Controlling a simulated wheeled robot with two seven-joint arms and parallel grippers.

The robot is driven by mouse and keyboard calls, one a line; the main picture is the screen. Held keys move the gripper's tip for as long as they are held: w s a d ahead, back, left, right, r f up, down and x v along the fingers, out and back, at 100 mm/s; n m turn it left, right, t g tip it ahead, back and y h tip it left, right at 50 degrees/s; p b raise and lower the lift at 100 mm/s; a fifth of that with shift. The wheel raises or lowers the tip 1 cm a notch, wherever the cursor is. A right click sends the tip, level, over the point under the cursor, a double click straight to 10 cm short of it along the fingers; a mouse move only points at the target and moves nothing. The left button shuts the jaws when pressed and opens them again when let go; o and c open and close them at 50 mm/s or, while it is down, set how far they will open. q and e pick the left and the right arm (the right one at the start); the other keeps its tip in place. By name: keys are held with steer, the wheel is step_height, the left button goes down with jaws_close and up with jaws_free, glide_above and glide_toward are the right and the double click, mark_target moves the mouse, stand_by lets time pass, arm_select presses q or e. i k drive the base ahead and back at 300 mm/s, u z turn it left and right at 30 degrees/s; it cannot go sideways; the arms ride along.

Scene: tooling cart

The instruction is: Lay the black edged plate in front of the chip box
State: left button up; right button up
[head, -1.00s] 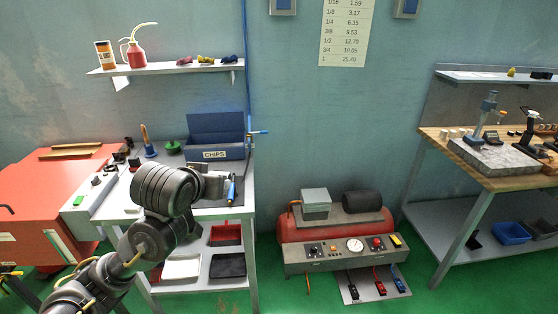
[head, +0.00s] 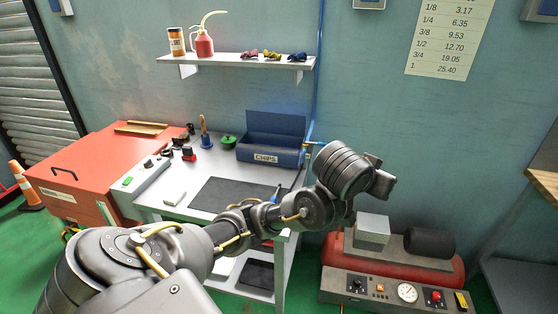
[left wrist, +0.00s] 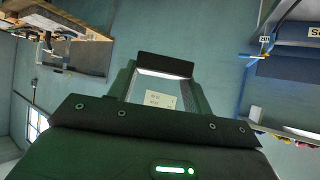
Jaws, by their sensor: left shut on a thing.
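The blue chip box (head: 270,138), labelled CHIPS, stands open at the back of the grey cart top (head: 172,182). A flat dark mat (head: 238,192) lies in front of it. My left gripper (head: 380,182) is up in the air to the right of the cart, facing away, its fingertips mostly hidden. In the left wrist view a dark flat piece with a pale lower edge, apparently the black edged plate (left wrist: 165,66), spans the fingertips, and the gripper is shut on it. I cannot make out the plate in the head view. My right gripper is not in view.
A blue bell-shaped item (head: 206,138) and a green item (head: 228,141) stand left of the box. A red compressor (head: 440,268) sits right of the cart. A shelf (head: 240,64) hangs above.

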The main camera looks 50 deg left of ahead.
mark_target(262, 173)
steer(key=u, duration=0.5)
steer(key=i, duration=0.95)
steer(key=u, duration=0.85)
